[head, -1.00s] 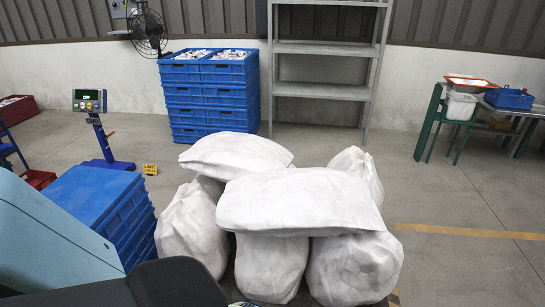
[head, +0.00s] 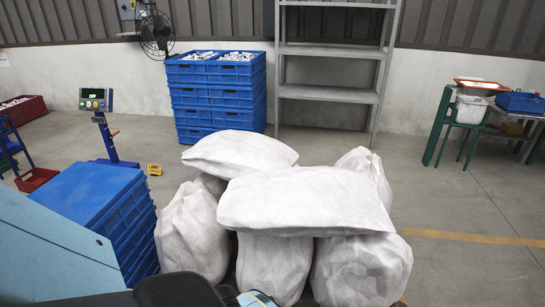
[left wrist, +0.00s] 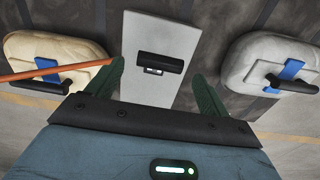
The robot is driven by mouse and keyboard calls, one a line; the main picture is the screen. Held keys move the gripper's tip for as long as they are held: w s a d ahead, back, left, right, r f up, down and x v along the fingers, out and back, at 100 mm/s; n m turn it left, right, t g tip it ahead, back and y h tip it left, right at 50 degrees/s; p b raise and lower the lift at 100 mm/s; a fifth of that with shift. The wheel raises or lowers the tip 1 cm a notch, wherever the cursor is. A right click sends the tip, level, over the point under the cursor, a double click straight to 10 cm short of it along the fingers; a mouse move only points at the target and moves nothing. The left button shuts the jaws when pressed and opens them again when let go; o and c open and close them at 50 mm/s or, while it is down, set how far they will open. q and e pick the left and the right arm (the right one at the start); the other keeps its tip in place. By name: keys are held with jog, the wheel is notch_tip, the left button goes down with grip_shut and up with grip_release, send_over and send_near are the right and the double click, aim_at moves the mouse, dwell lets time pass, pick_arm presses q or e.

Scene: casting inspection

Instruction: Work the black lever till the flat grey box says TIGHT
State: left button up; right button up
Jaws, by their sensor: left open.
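In the left wrist view my left gripper (left wrist: 159,80) is open, with its two green fingers apart and nothing held between them. Beyond and between the fingers is a flat light grey box or plate (left wrist: 143,27). It carries a black block (left wrist: 160,63) with a small pale window whose text is too small to read. A black lever-like bar (left wrist: 292,84) lies at a grey rounded casting (left wrist: 258,50) on the right. A similar black bar (left wrist: 38,87) is at a cream rounded casting (left wrist: 22,52) on the left. I cannot tell which is the task's lever. My right gripper is not in view.
An orange rod (left wrist: 55,70) crosses the left wrist view's left side. In the head view, white sacks (head: 305,200) fill the middle. Blue crates (head: 92,188) stand left and a grey shelf (head: 330,95) behind.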

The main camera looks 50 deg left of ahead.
pick_arm(q)
notch_tip(320, 180, down, 2)
jog(key=shift+f+b, duration=0.2)
jog(key=shift+b, duration=0.6)
jog(key=shift+f+b, duration=0.95)
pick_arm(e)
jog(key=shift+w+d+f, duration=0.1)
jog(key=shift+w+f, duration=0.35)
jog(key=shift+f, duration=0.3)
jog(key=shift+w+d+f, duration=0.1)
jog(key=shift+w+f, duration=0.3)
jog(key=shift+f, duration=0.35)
pick_arm(q)
jog(key=c, duration=1.4)
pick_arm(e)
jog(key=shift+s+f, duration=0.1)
